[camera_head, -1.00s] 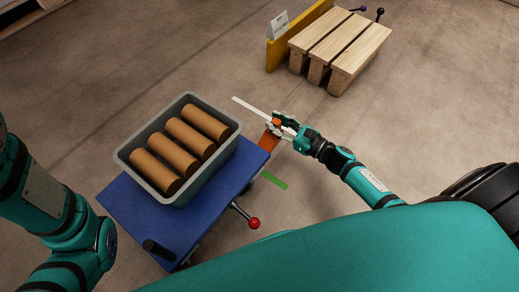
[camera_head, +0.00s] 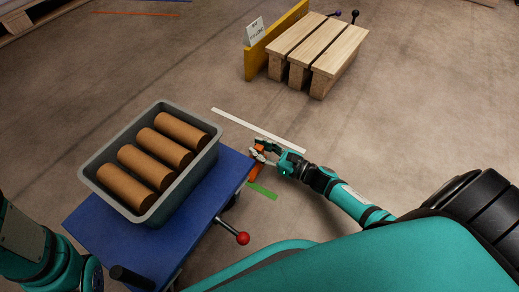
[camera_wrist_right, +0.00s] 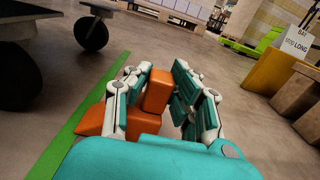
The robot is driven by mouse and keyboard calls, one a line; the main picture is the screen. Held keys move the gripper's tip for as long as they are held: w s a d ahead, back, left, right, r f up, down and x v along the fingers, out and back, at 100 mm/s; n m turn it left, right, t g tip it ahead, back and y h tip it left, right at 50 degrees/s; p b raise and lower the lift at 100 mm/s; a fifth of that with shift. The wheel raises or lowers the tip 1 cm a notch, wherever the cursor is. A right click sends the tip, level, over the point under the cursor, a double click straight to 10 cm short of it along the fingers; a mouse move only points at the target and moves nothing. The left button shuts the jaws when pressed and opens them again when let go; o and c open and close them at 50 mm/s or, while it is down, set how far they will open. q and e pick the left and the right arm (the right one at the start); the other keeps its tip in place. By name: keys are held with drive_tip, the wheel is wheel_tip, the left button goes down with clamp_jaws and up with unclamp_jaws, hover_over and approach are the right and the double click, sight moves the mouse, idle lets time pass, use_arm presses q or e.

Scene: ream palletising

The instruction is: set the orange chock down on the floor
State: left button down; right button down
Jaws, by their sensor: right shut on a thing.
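The orange chock (camera_head: 257,174) is in my right gripper (camera_head: 261,152), beside the right edge of the blue cart in the head view. In the right wrist view, its upright block (camera_wrist_right: 157,91) stands between the fingers of the right gripper (camera_wrist_right: 160,85), and a lower orange part (camera_wrist_right: 92,121) shows to the left. The chock is low, close to the floor (camera_head: 330,195); I cannot tell whether it touches. The fingers hide part of it. My left arm shows at the left edge of the head view, but its gripper is out of frame.
The blue cart (camera_head: 110,226) carries a grey bin (camera_head: 160,213) of brown rolls and has a red-knobbed lever (camera_head: 242,238). A green strip (camera_head: 262,191) and a white strip (camera_head: 245,125) mark the floor.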

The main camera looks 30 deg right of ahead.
drive_tip(key=shift+f, duration=0.1)
drive_tip(key=c, duration=1.2)
unclamp_jaws()
drive_tip(key=shift+r, duration=0.2)
drive_tip(key=shift+s+d+p, duration=0.2)
drive_tip(key=shift+s+p, duration=0.15)
drive_tip(key=p+v, duration=0.4)
drive_tip(key=v, duration=0.6)
drive_tip(key=shift+s+d, duration=0.15)
drive_tip(key=shift+s, duration=0.05)
drive_tip(key=shift+s+d, duration=0.2)
drive_tip(key=shift+s, duration=0.1)
